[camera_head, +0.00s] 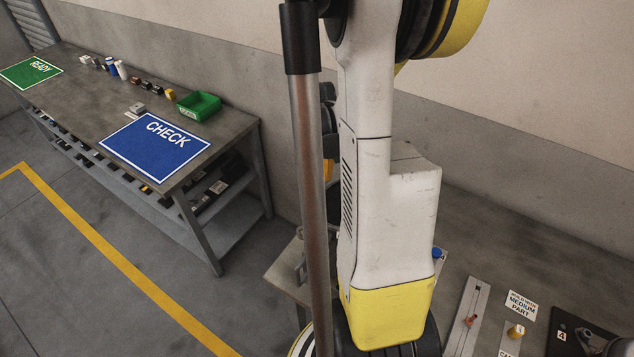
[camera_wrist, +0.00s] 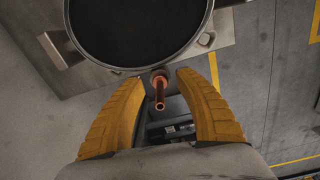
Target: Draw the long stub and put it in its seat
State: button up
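A copper-coloured stub (camera_wrist: 160,92) sticks out from a small fitting at the lower side of a dark round compressor body (camera_wrist: 135,28) in the wrist view. My gripper (camera_wrist: 160,80) has its two yellow fingers apart, one on each side of the stub. Gaps show between the stub and both fingers, so it is not gripped. My gripper is out of sight in the head view, where my arm covers the middle. I cannot make out a seat for the stub.
A bench at the left carries a blue CHECK mat (camera_head: 155,145), a green READY mat (camera_head: 30,72) and a green bin (camera_head: 199,106). At the lower right, a bench holds a grey plate (camera_head: 468,318), a MEDIUM PART sign (camera_head: 520,305) and a dark tray (camera_head: 570,325).

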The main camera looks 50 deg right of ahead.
aim_at(317, 171)
grip_shut()
jog(key=shift+r, duration=0.2)
jog(key=shift+a+r+p, duration=0.1)
jog(key=shift+r+p, duration=2.1)
jog(key=shift+r, duration=0.65)
jog(key=shift+f, duration=0.1)
